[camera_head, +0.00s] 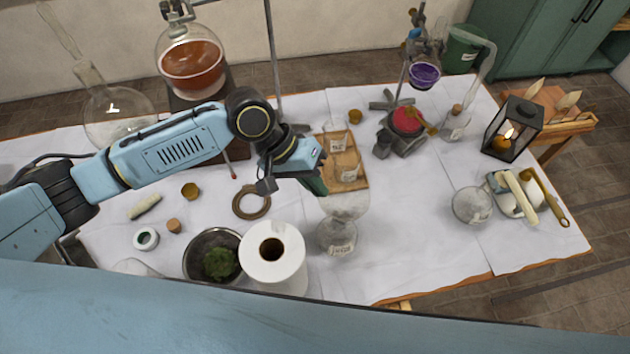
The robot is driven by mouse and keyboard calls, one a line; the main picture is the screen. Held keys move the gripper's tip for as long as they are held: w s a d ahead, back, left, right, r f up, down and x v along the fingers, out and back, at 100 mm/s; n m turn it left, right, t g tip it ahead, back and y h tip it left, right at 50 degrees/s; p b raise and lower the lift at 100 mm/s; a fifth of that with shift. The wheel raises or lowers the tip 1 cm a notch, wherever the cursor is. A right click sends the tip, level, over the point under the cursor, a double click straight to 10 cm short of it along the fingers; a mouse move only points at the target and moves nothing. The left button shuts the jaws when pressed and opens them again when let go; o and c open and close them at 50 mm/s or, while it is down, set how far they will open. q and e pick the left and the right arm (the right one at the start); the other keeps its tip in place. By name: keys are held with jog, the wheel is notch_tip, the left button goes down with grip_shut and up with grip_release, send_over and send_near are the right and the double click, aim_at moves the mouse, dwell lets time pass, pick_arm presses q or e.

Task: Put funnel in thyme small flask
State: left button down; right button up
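A clear glass funnel (347,204) is at the middle of the table, wide end up. It overlaps the top of a small round glass flask (337,238) with a white label too small to read surely. I cannot tell whether the funnel's stem is inside the flask's neck or just above it. My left gripper (316,182) reaches in from the left, its green-tipped fingers at the funnel's upper left rim. Whether the fingers are closed on the rim is not clear. My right gripper is not in view.
A paper roll (272,257) and a metal bowl (203,243) with green moss stand left of the flask. A wooden tray (352,157) with labelled glassware lies behind. Another labelled flask (470,206) and a lantern (512,128) are right. The table's front right is clear.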

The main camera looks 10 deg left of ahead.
pick_arm(q)
jog(key=shift+f+p, duration=0.45)
jog(key=shift+f, duration=0.45)
dwell(1.8)
jog(key=c, duration=1.6)
grip_release()
jog(key=shift+o, duration=0.2)
notch_tip(320, 180, up, 7)
jog(key=p, duration=0.8)
dwell(0.3)
